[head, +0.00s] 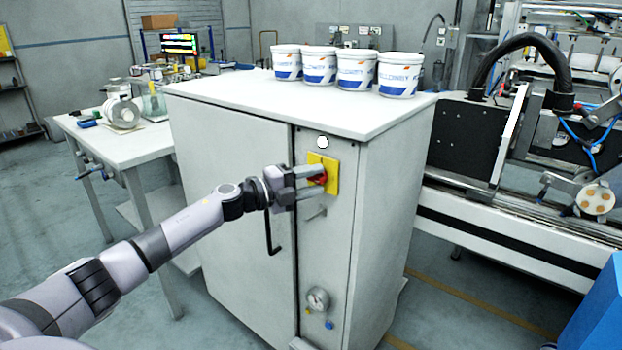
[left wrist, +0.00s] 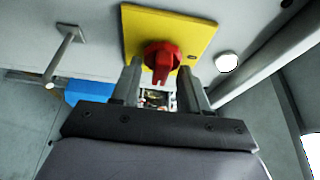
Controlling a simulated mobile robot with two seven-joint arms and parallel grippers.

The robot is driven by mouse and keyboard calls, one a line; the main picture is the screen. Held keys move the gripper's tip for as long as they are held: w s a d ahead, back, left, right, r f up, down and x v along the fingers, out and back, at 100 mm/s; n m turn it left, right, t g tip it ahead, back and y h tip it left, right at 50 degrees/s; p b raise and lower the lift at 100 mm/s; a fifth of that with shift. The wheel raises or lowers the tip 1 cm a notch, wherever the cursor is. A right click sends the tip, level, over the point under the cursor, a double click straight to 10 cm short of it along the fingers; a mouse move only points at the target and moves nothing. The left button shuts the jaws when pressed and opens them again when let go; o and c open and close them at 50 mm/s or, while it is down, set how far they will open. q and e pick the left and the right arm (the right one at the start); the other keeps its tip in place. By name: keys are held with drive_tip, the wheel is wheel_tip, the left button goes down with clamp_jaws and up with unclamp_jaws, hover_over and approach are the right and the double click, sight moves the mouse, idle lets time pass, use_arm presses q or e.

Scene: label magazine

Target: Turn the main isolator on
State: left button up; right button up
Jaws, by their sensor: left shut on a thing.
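The main isolator is a red rotary knob (left wrist: 162,57) on a yellow square plate (left wrist: 196,32), mounted on the front of a pale grey cabinet (head: 232,190). In the head view the yellow plate (head: 332,170) shows high on the narrow right-hand panel, with the red knob (head: 318,179) partly hidden by my gripper. My left gripper (head: 316,182) reaches in from the left and is shut on the knob. In the left wrist view its two fingers (left wrist: 159,82) stand on either side of the knob's handle. My right gripper is not in view.
A round white lamp (head: 322,142) sits above the plate and a small handle (head: 312,214) below it. A long black door handle (head: 270,232) hangs under my wrist. A gauge (head: 317,299) is low on the panel. Several white tubs (head: 356,72) stand on the cabinet top.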

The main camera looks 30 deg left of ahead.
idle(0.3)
use_arm(q)
drive_tip(key=o, duration=1.1)
drive_tip(key=shift+c, duration=0.2)
drive_tip(key=shift+s+a, duration=0.1)
drive_tip(key=b+v, duration=0.1)
drive_tip(key=v, duration=0.6)
